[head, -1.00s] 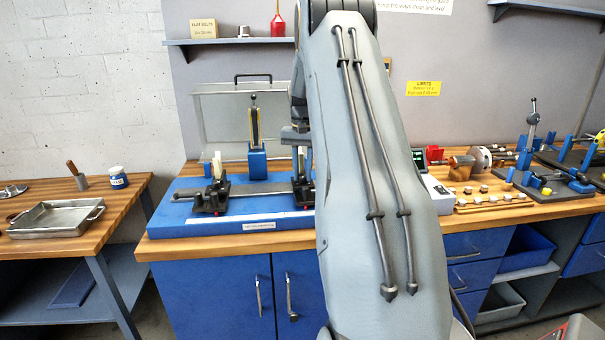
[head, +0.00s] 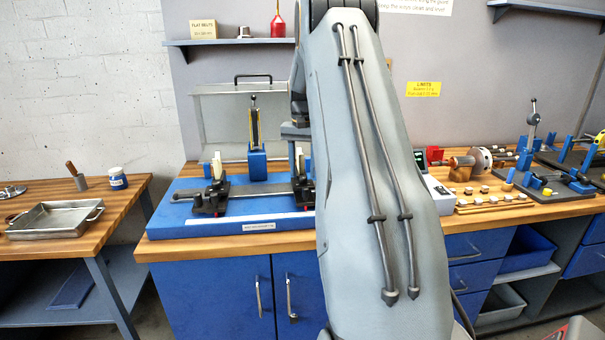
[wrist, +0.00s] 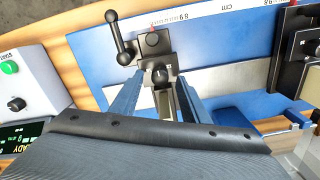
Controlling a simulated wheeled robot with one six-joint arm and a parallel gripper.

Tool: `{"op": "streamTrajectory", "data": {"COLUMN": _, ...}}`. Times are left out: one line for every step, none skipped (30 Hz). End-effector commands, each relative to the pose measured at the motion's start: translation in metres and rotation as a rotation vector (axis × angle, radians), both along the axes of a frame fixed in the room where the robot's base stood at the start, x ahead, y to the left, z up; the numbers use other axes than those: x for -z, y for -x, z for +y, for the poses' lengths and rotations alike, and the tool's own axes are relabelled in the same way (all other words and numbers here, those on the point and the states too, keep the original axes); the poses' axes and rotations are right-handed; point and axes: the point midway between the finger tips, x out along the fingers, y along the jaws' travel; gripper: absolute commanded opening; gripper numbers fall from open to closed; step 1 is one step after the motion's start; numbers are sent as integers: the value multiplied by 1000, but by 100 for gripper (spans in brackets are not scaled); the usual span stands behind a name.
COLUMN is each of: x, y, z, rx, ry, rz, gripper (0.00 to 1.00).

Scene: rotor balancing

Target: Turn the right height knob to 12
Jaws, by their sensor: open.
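The right support stand (head: 303,191) is black and sits on the blue balancing base (head: 180,224), partly hidden behind my arm in the head view. In the wrist view a dark round knob (wrist: 160,76) sits on this stand's grey block. My gripper (wrist: 158,84) is open, with one blue-grey finger on each side of the knob; I cannot tell whether either touches it. The knob's number is not readable. A black ball-ended lever (wrist: 116,36) stands beside the block. The left stand (head: 212,192) also shows at the right of the wrist view (wrist: 299,50).
A control box (wrist: 22,92) with a green START button and a display lies close to my gripper's left in the wrist view. A centimetre scale (wrist: 215,18) runs along the base. A clear hinged cover (head: 212,115) stands behind the stands.

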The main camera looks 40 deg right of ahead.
Motion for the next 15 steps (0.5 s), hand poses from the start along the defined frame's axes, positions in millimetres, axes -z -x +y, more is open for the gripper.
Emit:
{"op": "streamTrajectory", "data": {"x": -8, "y": -1, "z": -1, "rx": 0, "ry": 3, "rz": -5, "gripper": 42}}
{"op": "streamTrajectory", "data": {"x": -14, "y": -1, "z": -1, "rx": 0, "ry": 3, "rz": -5, "gripper": 42}}
{"op": "streamTrajectory", "data": {"x": -20, "y": -2, "z": -1, "rx": 0, "ry": 3, "rz": -5, "gripper": 42}}
{"op": "streamTrajectory", "data": {"x": -25, "y": -2, "z": -1, "rx": 0, "ry": 3, "rz": -5, "gripper": 42}}
{"op": "streamTrajectory", "data": {"x": -30, "y": -1, "z": -1, "rx": 0, "ry": 2, "rz": -3, "gripper": 42}}
{"op": "streamTrajectory", "data": {"x": -37, "y": -1, "z": -1, "rx": 0, "ry": 3, "rz": -5, "gripper": 42}}
{"op": "streamTrajectory", "data": {"x": -41, "y": -1, "z": -1, "rx": 0, "ry": 3, "rz": -5, "gripper": 42}}
{"op": "streamTrajectory", "data": {"x": -45, "y": -1, "z": -1, "rx": 0, "ry": 3, "rz": -5, "gripper": 42}}
{"op": "streamTrajectory", "data": {"x": -50, "y": -1, "z": -1, "rx": 0, "ry": 2, "rz": -3, "gripper": 42}}
{"op": "streamTrajectory", "data": {"x": -53, "y": -1, "z": 0, "rx": 0, "ry": 2, "rz": -3, "gripper": 42}}
{"op": "streamTrajectory", "data": {"x": -55, "y": -1, "z": 0, "rx": 0, "ry": 1, "rz": -2, "gripper": 42}}
{"op": "streamTrajectory", "data": {"x": -58, "y": -1, "z": 0, "rx": 0, "ry": 2, "rz": -3, "gripper": 42}}
{"op": "streamTrajectory", "data": {"x": -60, "y": -1, "z": 0, "rx": 0, "ry": 2, "rz": -3, "gripper": 42}}
{"op": "streamTrajectory", "data": {"x": -62, "y": -1, "z": 0, "rx": 0, "ry": 2, "rz": -3, "gripper": 42}}
{"op": "streamTrajectory", "data": {"x": -63, "y": 0, "z": 0, "rx": 0, "ry": 2, "rz": -3, "gripper": 42}}
